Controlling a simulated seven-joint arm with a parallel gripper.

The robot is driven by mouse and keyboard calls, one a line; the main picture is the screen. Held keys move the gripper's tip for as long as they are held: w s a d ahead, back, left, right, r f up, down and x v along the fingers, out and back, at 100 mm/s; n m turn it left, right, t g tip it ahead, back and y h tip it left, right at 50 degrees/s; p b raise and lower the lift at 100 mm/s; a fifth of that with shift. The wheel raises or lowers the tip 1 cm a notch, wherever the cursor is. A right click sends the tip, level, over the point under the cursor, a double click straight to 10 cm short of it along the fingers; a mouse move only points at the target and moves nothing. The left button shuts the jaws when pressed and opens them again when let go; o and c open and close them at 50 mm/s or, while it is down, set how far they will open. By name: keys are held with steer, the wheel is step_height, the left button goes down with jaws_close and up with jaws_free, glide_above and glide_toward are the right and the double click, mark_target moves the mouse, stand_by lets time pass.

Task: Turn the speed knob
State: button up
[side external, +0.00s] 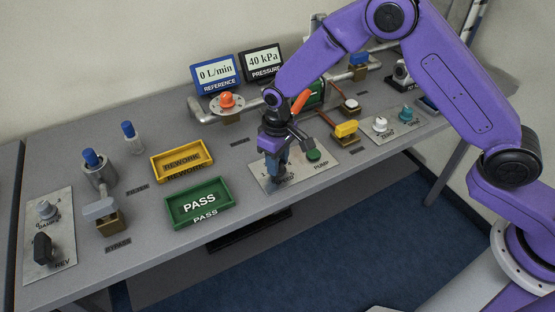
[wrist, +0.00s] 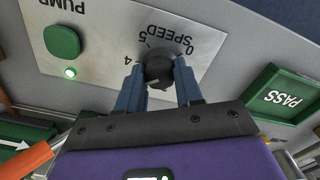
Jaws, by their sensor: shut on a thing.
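The speed knob (wrist: 160,69) is a dark round knob on a light panel (wrist: 90,20), with the word SPEED and a number scale around it in the wrist view. My gripper (wrist: 160,80) has one blue finger on each side of the knob and is shut on it. In the side external view my gripper (side external: 276,178) points down at the panel (side external: 315,167), and its fingers hide the knob. A green PUMP button (wrist: 62,41) sits on the same panel, with a lit green lamp (wrist: 70,73) beside it. The button also shows in the side external view (side external: 314,155).
A green PASS tray (side external: 200,204) and a yellow REWORK tray (side external: 182,160) stand left of my gripper. Behind are a REFERENCE display (side external: 215,73) reading 0 L/min and a PRESSURE display (side external: 263,60) reading 40 kPa. An orange lever (side external: 300,102) is close behind my gripper.

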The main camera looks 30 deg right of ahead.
steer(key=m, duration=0.3)
steer(key=shift+m, duration=2.3)
steer(key=o, duration=1)
steer(key=shift+o, duration=0.2)
steer(key=shift+r, duration=0.1)
step_height(320, 180, up, 17)
steer(key=shift+r, duration=0.15)
